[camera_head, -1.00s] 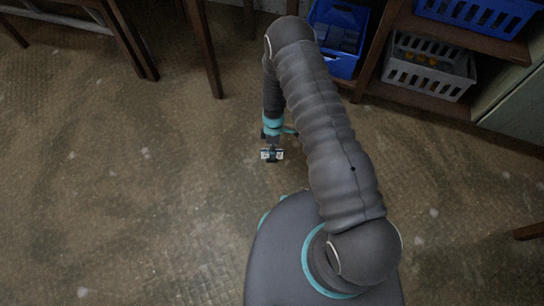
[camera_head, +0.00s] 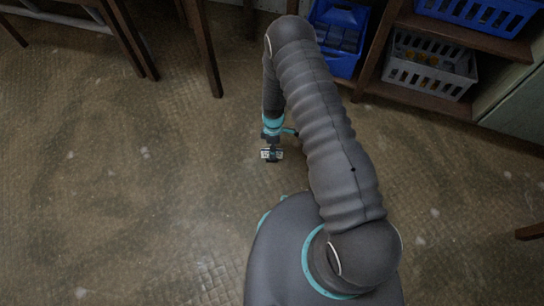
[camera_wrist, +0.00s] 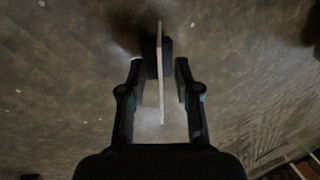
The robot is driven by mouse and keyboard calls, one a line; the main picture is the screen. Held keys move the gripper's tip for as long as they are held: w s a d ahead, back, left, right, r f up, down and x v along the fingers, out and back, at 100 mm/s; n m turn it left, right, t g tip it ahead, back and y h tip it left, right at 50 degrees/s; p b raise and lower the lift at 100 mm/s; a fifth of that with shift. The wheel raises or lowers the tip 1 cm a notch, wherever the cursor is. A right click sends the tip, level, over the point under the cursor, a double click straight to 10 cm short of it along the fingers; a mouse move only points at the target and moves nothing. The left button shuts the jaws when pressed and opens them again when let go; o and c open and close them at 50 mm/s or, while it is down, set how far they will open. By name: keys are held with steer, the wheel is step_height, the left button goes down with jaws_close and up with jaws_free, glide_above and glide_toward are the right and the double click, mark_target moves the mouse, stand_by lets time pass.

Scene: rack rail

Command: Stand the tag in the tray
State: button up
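The tag (camera_wrist: 160,100) is a thin pale plate, seen edge-on in the wrist view between the fingers of my gripper (camera_wrist: 160,60). The dark fingertips meet its faces near its far half, and the tag appears held upright. In the head view my gripper (camera_head: 272,154) is small, with white parts of the tag (camera_head: 265,154) showing to either side of it. It is over the brown floor, left of my arm. I cannot make out the tray in either view.
A blue bin (camera_head: 338,65) stands behind my arm. A brown wooden shelf (camera_head: 425,104) at the upper right holds a grey basket (camera_head: 428,68) and a blue basket (camera_head: 478,14). Wooden legs (camera_head: 204,50) stand at the upper left. The floor (camera_head: 130,200) at left is clear.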

jaws_close()
stand_by(0.5)
